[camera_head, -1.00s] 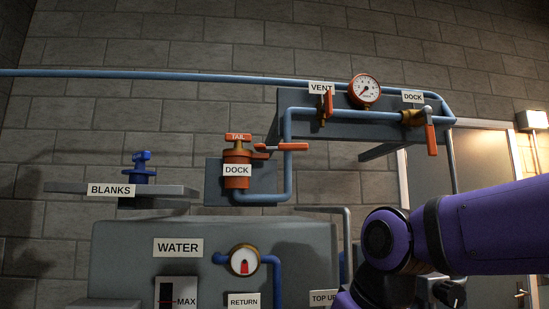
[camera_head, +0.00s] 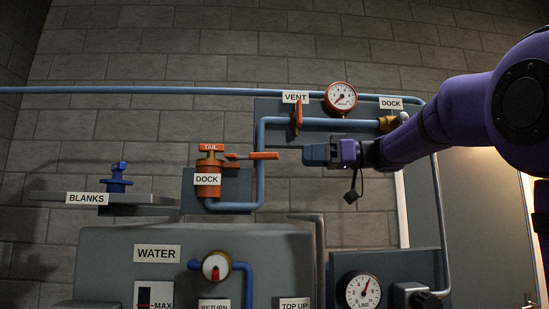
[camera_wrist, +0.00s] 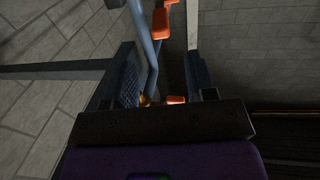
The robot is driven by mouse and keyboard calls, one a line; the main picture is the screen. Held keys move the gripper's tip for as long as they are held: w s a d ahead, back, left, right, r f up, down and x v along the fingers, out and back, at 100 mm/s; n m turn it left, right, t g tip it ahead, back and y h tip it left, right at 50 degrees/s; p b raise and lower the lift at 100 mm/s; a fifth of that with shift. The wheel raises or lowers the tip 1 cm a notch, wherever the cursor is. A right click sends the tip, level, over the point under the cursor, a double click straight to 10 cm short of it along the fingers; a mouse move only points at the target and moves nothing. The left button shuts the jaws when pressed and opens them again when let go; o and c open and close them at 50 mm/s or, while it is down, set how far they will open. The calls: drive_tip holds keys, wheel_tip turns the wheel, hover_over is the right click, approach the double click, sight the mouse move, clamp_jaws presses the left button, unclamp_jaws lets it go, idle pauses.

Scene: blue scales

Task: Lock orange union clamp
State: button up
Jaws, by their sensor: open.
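The orange union clamp (camera_head: 208,186) stands upright at the dock plate in the head view, with a label reading DOCK on its front and TAIL on its top. Its lever with an orange handle (camera_head: 263,156) sticks out to the right, about level. My gripper (camera_head: 306,154) is right of the handle's end, pointing left, with a small gap between them in the picture. It is open and empty. In the wrist view, my two fingers (camera_wrist: 162,62) stand apart with a blue pipe and orange parts seen between them; I cannot tell which orange part is which.
Blue pipe (camera_head: 259,165) runs up between clamp and gripper. Above are the vent valve (camera_head: 297,118), a pressure gauge (camera_head: 341,98) and a brass dock valve (camera_head: 388,124), partly behind my arm. A blue blank (camera_head: 117,179) sits on the left shelf. The grey water tank (camera_head: 110,240) is below.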

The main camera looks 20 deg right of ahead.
sight(266, 153)
drive_tip(key=x, duration=1)
drive_tip(key=shift+w+a, duration=0.2)
drive_tip(key=shift+a, duration=0.15)
clamp_jaws()
